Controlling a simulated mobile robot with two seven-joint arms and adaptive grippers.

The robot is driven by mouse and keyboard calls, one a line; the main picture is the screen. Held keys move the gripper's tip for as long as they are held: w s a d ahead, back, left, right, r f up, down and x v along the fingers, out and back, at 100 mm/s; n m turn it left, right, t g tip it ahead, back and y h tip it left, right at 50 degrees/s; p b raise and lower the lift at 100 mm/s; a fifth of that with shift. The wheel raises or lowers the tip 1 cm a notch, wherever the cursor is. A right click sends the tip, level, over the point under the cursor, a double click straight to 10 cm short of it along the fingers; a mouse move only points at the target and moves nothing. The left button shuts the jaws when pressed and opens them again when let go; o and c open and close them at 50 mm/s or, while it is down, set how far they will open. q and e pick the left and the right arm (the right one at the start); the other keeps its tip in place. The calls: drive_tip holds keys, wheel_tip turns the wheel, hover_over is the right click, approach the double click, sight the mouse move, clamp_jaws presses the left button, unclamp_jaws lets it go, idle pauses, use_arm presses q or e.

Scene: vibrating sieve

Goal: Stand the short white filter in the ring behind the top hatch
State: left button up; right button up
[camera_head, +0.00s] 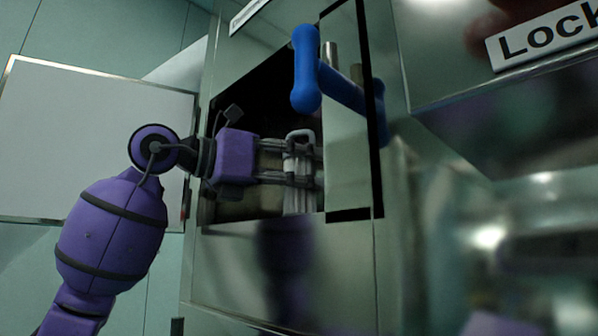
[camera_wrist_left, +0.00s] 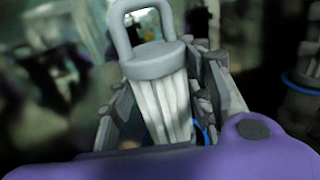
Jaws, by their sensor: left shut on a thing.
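The white filter, with pleated sides and a grey cap with a loop handle, is upright in my left gripper in the head view (camera_head: 299,198). It shows closer in the left wrist view (camera_wrist_left: 160,95). My left gripper (camera_head: 303,163) is shut around the filter's body, with fingers on both sides. The gripper reaches from the left into the dark opening of the top hatch (camera_head: 268,100). The ring behind the hatch cannot be made out in the head view. The filter's lower end is hidden in the wrist view. My right gripper is not in view.
The hatch door (camera_head: 347,190) with a blue handle (camera_head: 305,70) stands at the opening's right side. A metal box with a "Lock" label (camera_head: 545,35) is at upper right. In the wrist view, a dark part with a blue band (camera_wrist_left: 302,88) stands at right.

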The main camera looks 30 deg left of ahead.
use_arm(q)
drive_tip(key=shift+s, duration=0.1)
drive_tip(key=shift+f, duration=0.1)
drive_tip(key=o, duration=1.4)
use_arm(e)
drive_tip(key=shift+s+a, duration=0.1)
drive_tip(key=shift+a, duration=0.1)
use_arm(q)
drive_tip(key=shift+s, duration=0.1)
drive_tip(key=shift+s+a, duration=0.2)
drive_tip(key=shift+a, duration=0.1)
drive_tip(key=b+v, duration=0.2)
drive_tip(key=v, duration=0.9)
drive_tip(key=shift+s, duration=0.15)
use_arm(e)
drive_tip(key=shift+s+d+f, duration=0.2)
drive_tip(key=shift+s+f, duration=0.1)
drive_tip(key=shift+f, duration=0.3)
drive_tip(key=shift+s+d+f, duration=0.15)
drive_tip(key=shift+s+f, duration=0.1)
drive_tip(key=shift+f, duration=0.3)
